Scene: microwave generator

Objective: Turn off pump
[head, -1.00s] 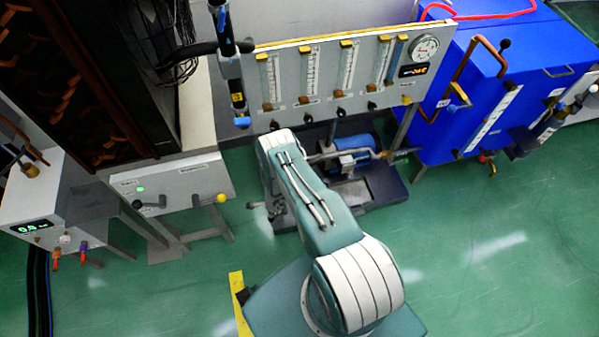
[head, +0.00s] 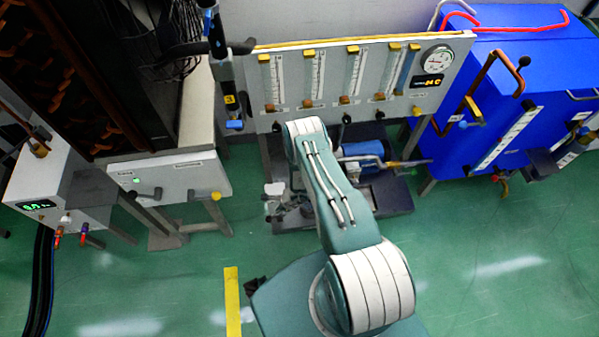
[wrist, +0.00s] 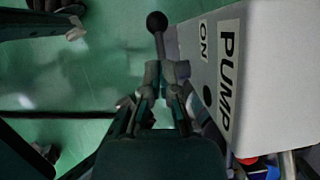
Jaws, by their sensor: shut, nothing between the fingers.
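In the wrist view, a pale box (wrist: 270,65) fills the right side, with a PUMP label (wrist: 228,85) and a smaller ON label (wrist: 204,40). A lever with a black ball end (wrist: 157,21) stands beside the ON label, its thin stem running down towards my gripper (wrist: 164,72). My gripper is shut and empty, its fingertips close below the ball. I cannot tell whether they touch the stem. In the head view, a low white switch box (head: 180,172) carries a black lever on the left and a yellow-ended lever (head: 215,196) on the right. My arm hides most of my gripper there.
A flowmeter panel (head: 300,45) stands behind my arm, with a blue cabinet (head: 545,80) on the right. A white box (head: 85,185) with a green display stands on the left. Green floor is open in front of the switch box.

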